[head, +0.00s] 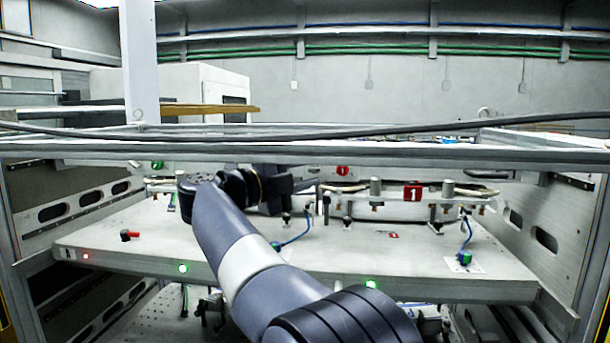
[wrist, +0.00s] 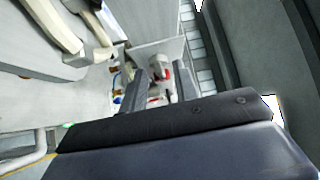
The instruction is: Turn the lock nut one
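My gripper (head: 285,190) is at the middle left of the head view, in front of the left part of the rail. In the wrist view my gripper (wrist: 161,88) shows two dark fingers spread apart. A small grey rounded part with red on it (wrist: 158,70) appears in the gap, seemingly beyond the fingertips; I cannot tell whether it is the lock nut. A red plate marked 1 (head: 413,191) is on the right part of the rail. Grey cylindrical knobs stand nearby, one left of the plate (head: 376,187) and one right of it (head: 447,188).
A grey shelf (head: 330,262) spans the frame below the rail. A small red and black part (head: 129,236) lies at its left. A blue cable runs to a green-lit fitting (head: 465,257) at the right. A metal beam (head: 300,150) crosses above; slotted side walls bound the space.

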